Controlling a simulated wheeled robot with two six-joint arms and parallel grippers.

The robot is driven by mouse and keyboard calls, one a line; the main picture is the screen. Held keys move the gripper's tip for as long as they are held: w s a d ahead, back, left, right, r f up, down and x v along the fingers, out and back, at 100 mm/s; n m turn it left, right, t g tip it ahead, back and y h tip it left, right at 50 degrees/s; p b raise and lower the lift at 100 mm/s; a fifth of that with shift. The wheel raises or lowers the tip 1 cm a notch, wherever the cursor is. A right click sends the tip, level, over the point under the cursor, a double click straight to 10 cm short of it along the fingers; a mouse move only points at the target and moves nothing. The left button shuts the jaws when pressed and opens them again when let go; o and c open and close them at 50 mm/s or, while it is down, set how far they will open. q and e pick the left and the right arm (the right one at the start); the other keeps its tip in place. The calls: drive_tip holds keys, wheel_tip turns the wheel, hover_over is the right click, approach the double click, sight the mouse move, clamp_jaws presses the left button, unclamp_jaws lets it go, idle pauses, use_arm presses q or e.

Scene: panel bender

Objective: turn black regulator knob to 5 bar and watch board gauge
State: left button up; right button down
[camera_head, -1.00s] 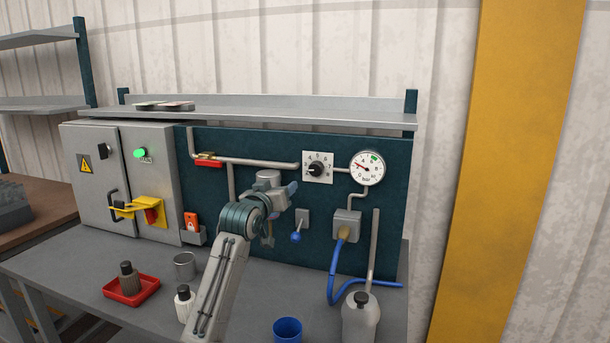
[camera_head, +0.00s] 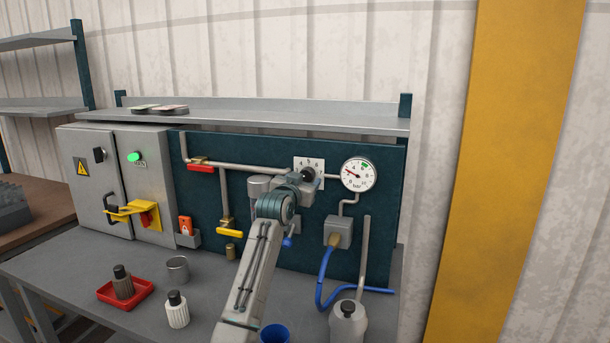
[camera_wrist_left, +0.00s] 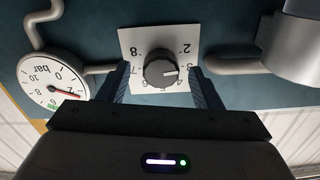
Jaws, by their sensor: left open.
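The black regulator knob (camera_head: 307,175) sits on a white numbered plate on the teal board, partly hidden by my left gripper (camera_head: 312,183) in the head view. In the left wrist view the knob (camera_wrist_left: 160,70) lies between the open fingers of my left gripper (camera_wrist_left: 160,76), with a gap visible on both sides. Its white pointer line aims right, near the 3, in that upside-down view. The round board gauge (camera_head: 358,175) is right of the knob. Its red needle reads about 2 bar, away from the green mark; it also shows in the left wrist view (camera_wrist_left: 53,82). My right gripper is not in view.
A grey pipe with a red-handled valve (camera_head: 200,167) and a yellow valve (camera_head: 229,228) are left of my arm. A grey box (camera_head: 338,232) with a blue hose is below the gauge. Bottles, a red tray (camera_head: 140,293), and a blue cup (camera_head: 275,334) stand on the bench.

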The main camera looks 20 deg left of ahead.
use_arm(q)
drive_tip(key=shift+w, duration=0.8)
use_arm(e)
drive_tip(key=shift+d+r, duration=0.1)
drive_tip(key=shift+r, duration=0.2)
use_arm(q)
drive_tip(key=c, duration=1)
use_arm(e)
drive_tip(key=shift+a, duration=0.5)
